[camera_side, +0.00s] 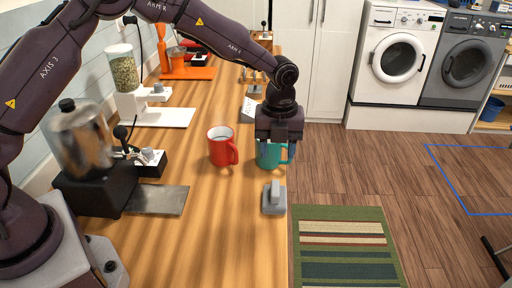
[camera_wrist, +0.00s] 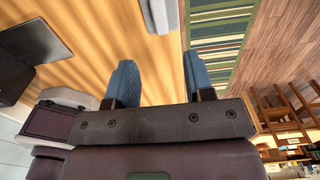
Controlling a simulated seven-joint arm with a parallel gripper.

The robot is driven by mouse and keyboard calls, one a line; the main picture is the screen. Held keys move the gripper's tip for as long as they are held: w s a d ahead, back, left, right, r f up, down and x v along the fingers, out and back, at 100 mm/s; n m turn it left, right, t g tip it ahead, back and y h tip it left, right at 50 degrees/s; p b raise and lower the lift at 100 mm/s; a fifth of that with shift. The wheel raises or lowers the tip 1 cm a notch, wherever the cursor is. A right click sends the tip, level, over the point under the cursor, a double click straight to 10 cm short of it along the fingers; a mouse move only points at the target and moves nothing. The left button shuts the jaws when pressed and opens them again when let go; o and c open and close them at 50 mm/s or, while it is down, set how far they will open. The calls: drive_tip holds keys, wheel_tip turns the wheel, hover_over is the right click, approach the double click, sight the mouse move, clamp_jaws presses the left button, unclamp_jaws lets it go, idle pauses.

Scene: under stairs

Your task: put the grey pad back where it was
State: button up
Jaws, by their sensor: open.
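The grey pad (camera_side: 274,197), a small block with a raised grip on top, rests on the wooden counter close to its right edge. Part of it also shows at the top of the wrist view (camera_wrist: 159,14), cut off by the frame. My gripper (camera_side: 279,150) is open and empty, its two blue fingers (camera_wrist: 158,64) spread apart. In the side view it is farther back along the counter than the pad and apart from it. It partly covers a teal mug (camera_side: 268,157); the wrist view shows no mug between the fingers.
A red mug (camera_side: 221,147) stands left of the teal one. A dark machine (camera_side: 95,190) with a metal plate (camera_side: 158,200) is at the left. The counter (camera_side: 220,240) is bare around the pad, and its right edge drops to a floor with a striped rug (camera_side: 345,250).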

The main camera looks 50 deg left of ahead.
drive_tip(key=s+a+r+n+t+y, duration=0.1)
drive_tip(key=s+a+r+n+t, duration=0.15)
drive_tip(key=s+r+n, duration=0.55)
drive_tip(key=s+a+r+n+t, duration=0.1)
drive_tip(key=s+a+r+n, duration=0.2)
drive_tip(key=s+r+n, duration=0.5)
drive_tip(key=s+a+r+n+t+h, duration=0.1)
drive_tip(key=s+r+n, duration=0.3)
drive_tip(key=s+n, duration=0.7)
drive_tip(key=shift+s+a+t, duration=0.55)
drive_tip(key=shift+s+a, duration=0.15)
drive_tip(key=shift+a, duration=0.2)
drive_tip(key=shift+r, duration=0.1)
